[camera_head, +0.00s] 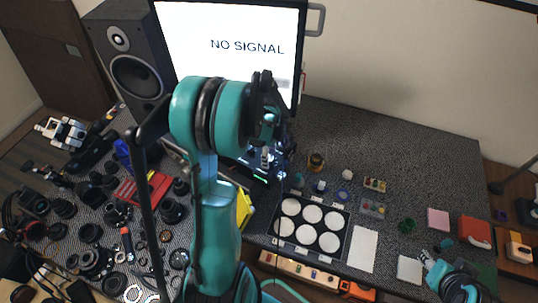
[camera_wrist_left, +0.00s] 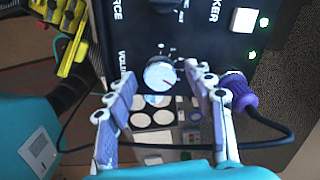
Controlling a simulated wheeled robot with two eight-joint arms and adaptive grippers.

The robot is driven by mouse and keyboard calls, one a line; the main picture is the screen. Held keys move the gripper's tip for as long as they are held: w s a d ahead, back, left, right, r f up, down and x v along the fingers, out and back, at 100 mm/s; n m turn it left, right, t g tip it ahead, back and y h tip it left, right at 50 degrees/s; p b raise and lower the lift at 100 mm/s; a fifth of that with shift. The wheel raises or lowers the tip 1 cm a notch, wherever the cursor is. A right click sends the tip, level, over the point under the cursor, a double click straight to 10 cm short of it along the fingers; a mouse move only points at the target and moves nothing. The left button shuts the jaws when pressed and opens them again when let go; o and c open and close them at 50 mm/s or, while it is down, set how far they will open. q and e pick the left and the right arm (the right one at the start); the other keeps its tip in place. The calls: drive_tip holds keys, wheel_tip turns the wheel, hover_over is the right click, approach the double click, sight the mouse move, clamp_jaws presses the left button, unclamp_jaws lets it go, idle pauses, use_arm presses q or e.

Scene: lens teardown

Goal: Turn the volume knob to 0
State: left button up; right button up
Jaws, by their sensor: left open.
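The volume knob (camera_wrist_left: 160,73) is a round silver dial on a black panel (camera_wrist_left: 125,22) in the left wrist view, beside lettering that reads "VOLU" before a finger covers it. I cannot read the knob's setting. My left gripper (camera_wrist_left: 161,80) is open, one finger on each side of the knob in that view; I cannot tell whether they touch it. In the head view my left gripper (camera_head: 268,150) is in front of the black unit below the monitor, and the arm hides much of it. My right gripper (camera_head: 427,260) is at the lower right, its jaws too small to judge.
A monitor (camera_head: 235,45) reading "NO SIGNAL" and a black speaker (camera_head: 128,50) stand behind. A purple plug with a black cable (camera_wrist_left: 240,95) sits right of the fingers. A black tray with white discs (camera_head: 337,206) lies right of my arm; lens parts crowd the left.

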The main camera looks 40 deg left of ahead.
use_arm(q)
drive_tip(key=shift+c, duration=0.3)
drive_tip(key=c, duration=1.1)
